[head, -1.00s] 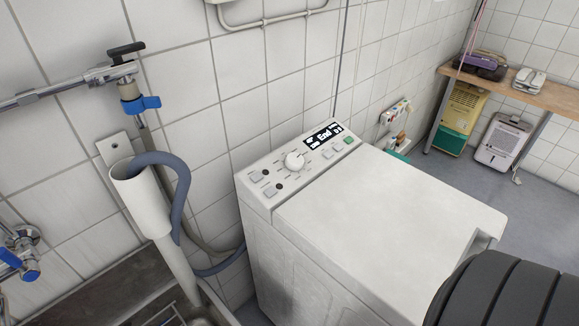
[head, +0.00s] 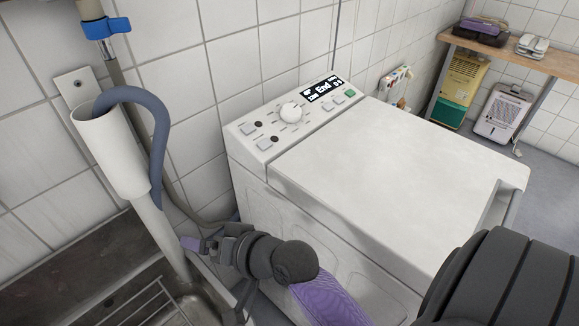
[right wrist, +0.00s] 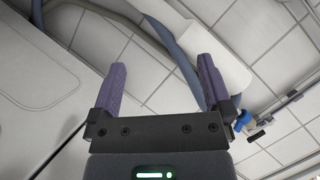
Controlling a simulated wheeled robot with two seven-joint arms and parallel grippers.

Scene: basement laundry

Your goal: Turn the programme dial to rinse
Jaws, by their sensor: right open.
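The programme dial (head: 291,112) is a round white knob on the light control panel at the back of the white top-loading washing machine (head: 400,175). The display (head: 323,90) beside it reads "End". The small marks around the dial are too small to read. My right gripper (head: 200,244) is in front of the machine's left side, below and left of the panel, apart from the dial. In the right wrist view its two purple fingers (right wrist: 162,64) are spread with nothing between them. The dial does not show there. My left gripper is not in view.
A white drainpipe (head: 112,155) with a grey-blue hose (head: 158,135) stands left of the machine, above a metal sink (head: 190,290). Square buttons (head: 264,144) lie on the panel near the dial. A wooden bench (head: 510,54) stands at the back right. The machine's lid is clear.

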